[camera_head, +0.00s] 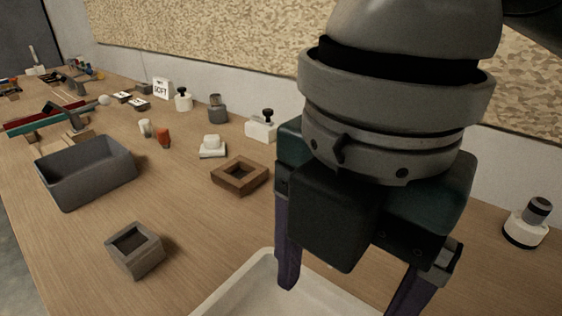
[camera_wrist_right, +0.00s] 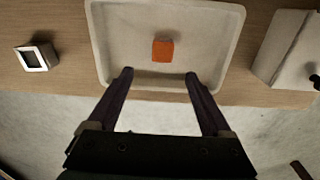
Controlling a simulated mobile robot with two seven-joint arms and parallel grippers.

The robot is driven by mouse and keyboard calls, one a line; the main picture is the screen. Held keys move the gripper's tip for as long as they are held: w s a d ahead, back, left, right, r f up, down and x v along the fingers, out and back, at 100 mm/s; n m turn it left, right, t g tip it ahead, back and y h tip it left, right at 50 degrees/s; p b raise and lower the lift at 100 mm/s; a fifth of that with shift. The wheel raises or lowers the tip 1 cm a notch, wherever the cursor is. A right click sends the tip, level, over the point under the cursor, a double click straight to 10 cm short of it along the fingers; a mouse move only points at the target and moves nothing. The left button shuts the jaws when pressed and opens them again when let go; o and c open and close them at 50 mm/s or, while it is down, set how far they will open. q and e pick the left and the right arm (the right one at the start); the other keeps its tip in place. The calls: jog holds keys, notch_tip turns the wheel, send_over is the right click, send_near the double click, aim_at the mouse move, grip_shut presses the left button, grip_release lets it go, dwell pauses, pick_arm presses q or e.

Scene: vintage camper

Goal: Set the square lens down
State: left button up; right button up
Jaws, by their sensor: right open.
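An orange square block (camera_wrist_right: 163,51), which may be the square lens, lies in a shallow white tray (camera_wrist_right: 103,40) in the right wrist view. The head view shows only part of the tray (camera_head: 232,289); my right arm hides the block there. My right gripper (camera_wrist_right: 159,75) is open, its two dark fingers apart and pointing at the tray, with nothing between them. In the head view the right gripper (camera_head: 345,292) hangs over the tray. My left gripper is not in view.
A grey square frame (camera_head: 152,258), a brown wooden frame (camera_head: 262,180) and a dark grey bin (camera_head: 55,180) stand left of the tray. A white-based knob (camera_head: 524,230) is at the right. Several small items line the back. Bare wood lies between the bin and frames.

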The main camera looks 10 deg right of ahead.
jog(key=s+a+f+m+y, duration=0.2)
jog(key=a+m+y, duration=0.1)
jog(key=a+m, duration=0.25)
jog(key=d+f+m+t, duration=0.1)
jog(key=m, duration=0.2)
jog(key=s+d+f+m+t, duration=0.1)
jog(key=d+m, duration=0.1)
jog(key=m, duration=0.2)
jog(key=d+f+m+t, duration=0.1)
jog(key=d+m, duration=0.1)
jog(key=m, duration=0.1)
jog(key=shift+s+m+y, duration=0.25)
jog(key=shift+y, duration=0.05)
jog(key=s+d+f+m+h, duration=0.1)
jog(key=d+m, duration=0.1)
jog(key=d, duration=0.1)
jog(key=s+d+f+m+h, duration=0.1)
jog(key=s+d+m, duration=0.1)
jog(key=d+m, duration=0.1)
jog(key=s+d+f+m+h, duration=0.1)
jog(key=s+d+m, duration=0.1)
jog(key=d, duration=0.2)
jog(key=shift+s+d+f+h, duration=0.1)
jog(key=shift+d+f+h, duration=0.05)
jog(key=shift+d+h, duration=0.25)
notch_tip(320, 180, up, 47)
jog(key=p, duration=4.6)
jog(key=shift+p, duration=0.35)
jog(key=shift+a+f, duration=0.1)
